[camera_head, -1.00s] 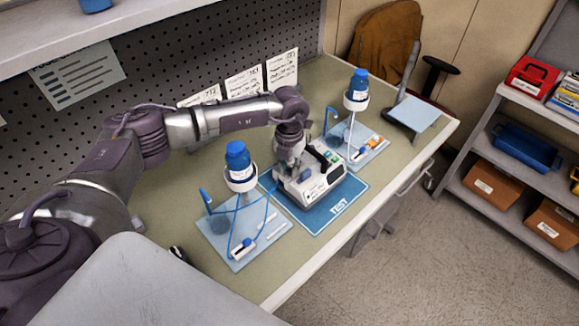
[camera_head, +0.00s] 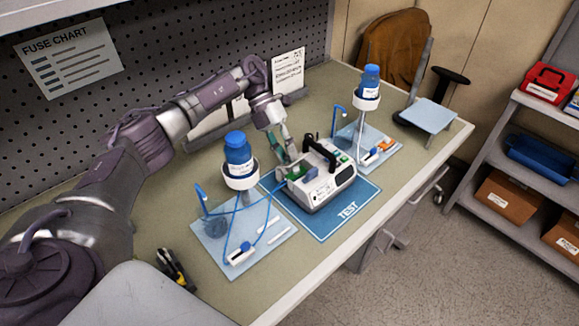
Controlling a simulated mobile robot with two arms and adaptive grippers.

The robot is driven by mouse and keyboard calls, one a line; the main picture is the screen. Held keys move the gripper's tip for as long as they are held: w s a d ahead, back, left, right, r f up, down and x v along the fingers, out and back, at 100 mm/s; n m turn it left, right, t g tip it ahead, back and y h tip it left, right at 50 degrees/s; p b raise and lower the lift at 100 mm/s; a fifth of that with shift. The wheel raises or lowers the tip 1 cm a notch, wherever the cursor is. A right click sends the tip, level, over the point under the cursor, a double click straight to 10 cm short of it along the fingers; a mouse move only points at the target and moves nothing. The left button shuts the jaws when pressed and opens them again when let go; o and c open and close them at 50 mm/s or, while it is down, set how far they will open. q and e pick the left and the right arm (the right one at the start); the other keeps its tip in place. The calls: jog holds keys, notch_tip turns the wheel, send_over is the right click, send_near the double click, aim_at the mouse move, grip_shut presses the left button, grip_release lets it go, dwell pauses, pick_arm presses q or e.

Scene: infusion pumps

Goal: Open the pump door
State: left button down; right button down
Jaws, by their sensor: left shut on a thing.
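The white and grey infusion pump (camera_head: 332,196), with a black carry handle on top, sits on the blue TEST mat (camera_head: 350,209). The left end of the pump shows a green area and a blue part (camera_head: 311,173). My left gripper (camera_head: 291,158) comes down at the pump's back left side. It is shut on a small part there, seemingly the pump door's edge, which is too small and covered to make out clearly. How far the door stands open is hard to tell. My right gripper is not in view.
Blue bottles on stands flank the pump, one at left (camera_head: 238,160) with looping blue tubing, one at right (camera_head: 369,82). A black and yellow tool (camera_head: 174,268) lies at the front left. Paper cards stand behind; a shelf (camera_head: 500,206) is at right.

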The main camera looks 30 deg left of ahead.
pick_arm(q)
jog(key=shift+w+a+g+h+b, duration=0.25)
jog(key=shift+a+g+h+b, duration=0.25)
jog(key=shift+h+b, duration=0.9)
jog(key=shift+a+r+b, duration=0.15)
jog(key=shift+a+b, duration=0.05)
jog(key=shift+b, duration=0.6)
jog(key=c, duration=1.3)
grip_release()
jog(key=shift+r, duration=0.1)
notch_tip(320, 180, up, 10)
jog(key=shift+f, duration=0.1)
